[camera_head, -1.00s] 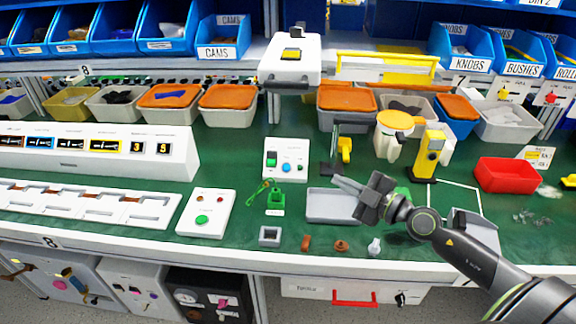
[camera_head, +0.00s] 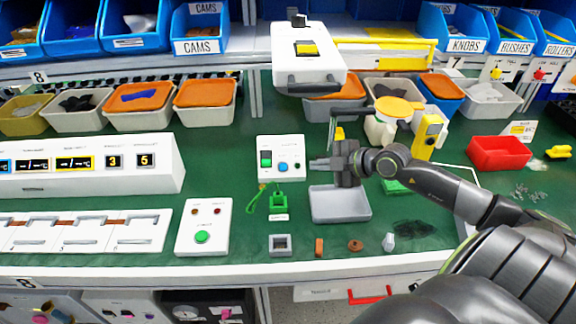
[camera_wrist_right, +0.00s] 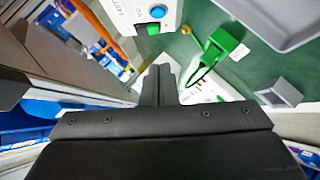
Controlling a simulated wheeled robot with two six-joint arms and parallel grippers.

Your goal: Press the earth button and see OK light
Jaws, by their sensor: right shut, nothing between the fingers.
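A white control box (camera_head: 280,157) stands on the green bench with a green-and-black switch (camera_head: 266,158), a blue button (camera_head: 283,167) and a small dial or light beside it. I cannot read which control is labelled earth, and no lit OK lamp is clear. In the right wrist view the box shows at the top with its blue button (camera_wrist_right: 157,11). My right gripper (camera_head: 314,163) is shut and empty, its tips just right of the box and apart from it. Its closed fingers (camera_wrist_right: 158,84) point towards the box side in the wrist view. My left gripper is out of view.
A green padlock (camera_head: 278,200) and a grey tray (camera_head: 341,217) lie in front of the box. A white case (camera_head: 306,62) overhangs behind it.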

